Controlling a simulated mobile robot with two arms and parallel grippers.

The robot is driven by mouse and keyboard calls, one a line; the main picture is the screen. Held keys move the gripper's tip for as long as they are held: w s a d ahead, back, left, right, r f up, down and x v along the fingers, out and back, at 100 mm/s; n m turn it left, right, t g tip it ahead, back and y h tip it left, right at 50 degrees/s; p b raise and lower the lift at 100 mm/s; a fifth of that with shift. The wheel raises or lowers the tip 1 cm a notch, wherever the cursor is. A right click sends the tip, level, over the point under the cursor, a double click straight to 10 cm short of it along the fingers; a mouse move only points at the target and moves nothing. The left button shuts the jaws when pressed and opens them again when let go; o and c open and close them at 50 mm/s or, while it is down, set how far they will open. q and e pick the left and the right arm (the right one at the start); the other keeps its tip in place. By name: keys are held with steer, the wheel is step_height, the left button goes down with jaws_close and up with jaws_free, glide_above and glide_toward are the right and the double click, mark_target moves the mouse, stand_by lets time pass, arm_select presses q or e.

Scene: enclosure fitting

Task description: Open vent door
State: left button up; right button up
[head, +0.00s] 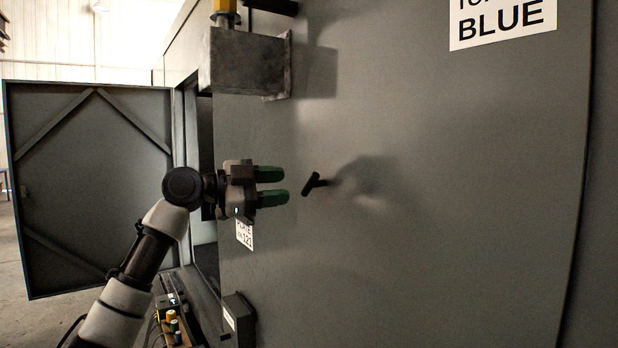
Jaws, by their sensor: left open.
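A large grey metal panel (450,230) fills the right of the head view; I cannot tell whether it is the vent door. A small black T-shaped handle (314,183) sticks out of it, with a shadow to its right. My left gripper (286,186) is just left of the handle, its two green fingers pointing right, open and empty. The fingertips look apart from the handle. A grey door with diagonal braces (90,180) stands swung open at the far left. My right gripper is not in view.
A metal box bracket (248,64) juts out above my left gripper, with a yellow part (225,6) on top. A small dark box (239,318) sits low on the panel. Coloured items (172,322) stand beside my left arm. A white "BLUE" sign (502,22) is at upper right.

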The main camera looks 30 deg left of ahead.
mark_target(309, 184)
arm_select(q)
steer(key=p+x, duration=0.2)
steer(key=x, duration=0.4)
steer(key=shift+w+d+p, duration=0.25)
steer(key=shift+w+p, duration=0.1)
jaws_close()
